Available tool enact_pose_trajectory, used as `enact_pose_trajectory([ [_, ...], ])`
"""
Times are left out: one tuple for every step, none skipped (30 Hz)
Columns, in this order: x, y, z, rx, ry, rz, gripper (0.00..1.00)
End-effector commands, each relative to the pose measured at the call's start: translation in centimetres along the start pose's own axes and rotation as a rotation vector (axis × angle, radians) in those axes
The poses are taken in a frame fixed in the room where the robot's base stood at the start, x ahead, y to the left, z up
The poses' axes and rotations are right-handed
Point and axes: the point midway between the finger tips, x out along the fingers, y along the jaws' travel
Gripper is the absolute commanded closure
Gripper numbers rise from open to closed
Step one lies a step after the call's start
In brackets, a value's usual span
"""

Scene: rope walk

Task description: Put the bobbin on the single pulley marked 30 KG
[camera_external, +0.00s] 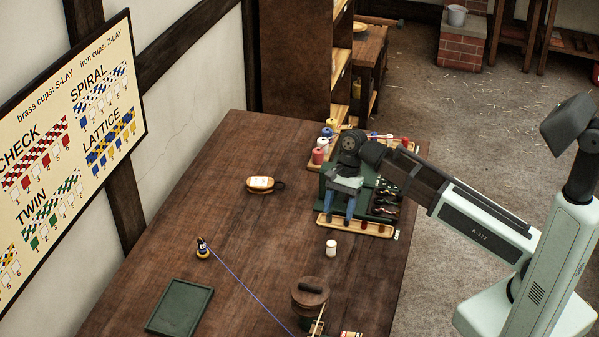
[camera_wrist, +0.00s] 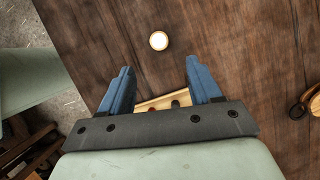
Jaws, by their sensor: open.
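A small white bobbin (camera_external: 331,247) stands upright and alone on the table. In the wrist view its round pale top (camera_wrist: 158,41) shows beyond the fingertips, roughly centred between them. My gripper (camera_external: 339,214) points down over the wooden tray, its blue fingers apart and empty; both fingers also show in the wrist view (camera_wrist: 158,66). A pale-faced, orange-edged pulley block (camera_external: 260,184) with a dark strap lies on the table left of my gripper. Its marking is too small to read. A brown loop and orange edge (camera_wrist: 308,104), apparently this block, show at the wrist view's right edge.
Under my gripper is a long wooden tray (camera_external: 370,229) with dark pieces. Coloured spools (camera_external: 318,156) stand behind. A brown round-topped device (camera_external: 310,293) is in front, and a blue line runs from a small black-and-yellow piece (camera_external: 203,249). A green tray (camera_external: 180,307) lies at front left.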

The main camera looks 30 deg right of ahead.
Motion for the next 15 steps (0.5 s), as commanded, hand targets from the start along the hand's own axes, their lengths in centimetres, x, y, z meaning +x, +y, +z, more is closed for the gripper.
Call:
enact_pose_trajectory([
  [1.0, 0.1, 0.0, 0.000, 0.000, 0.002, 0.37],
  [1.4, 0.2, 0.0, 0.000, -0.001, 0.002, 0.37],
  [2.0, 0.1, 0.0, 0.000, -0.001, 0.002, 0.37],
  [2.5, 0.1, 0.0, 0.000, -0.001, 0.002, 0.37],
  [3.0, 0.1, 0.0, 0.000, -0.001, 0.001, 0.37],
  [3.6, 0.1, 0.1, -0.001, -0.001, 0.002, 0.37],
  [4.0, 0.1, 0.1, -0.001, -0.001, 0.002, 0.37],
  [4.4, 0.1, 0.1, -0.001, -0.001, 0.001, 0.37],
  [4.9, 0.1, 0.1, -0.001, -0.001, 0.000, 0.37],
  [5.2, 0.1, 0.1, -0.001, -0.002, 0.001, 0.37],
  [5.6, 0.1, 0.0, 0.000, -0.002, 0.001, 0.37],
  [5.9, 0.1, 0.0, 0.000, -0.002, 0.001, 0.37],
  [6.1, 0.1, 0.1, 0.000, -0.002, 0.000, 0.37],
  [6.3, 0.0, 0.1, 0.000, -0.002, -0.001, 0.37],
  [6.5, 0.0, 0.1, -0.001, -0.002, -0.001, 0.37],
])
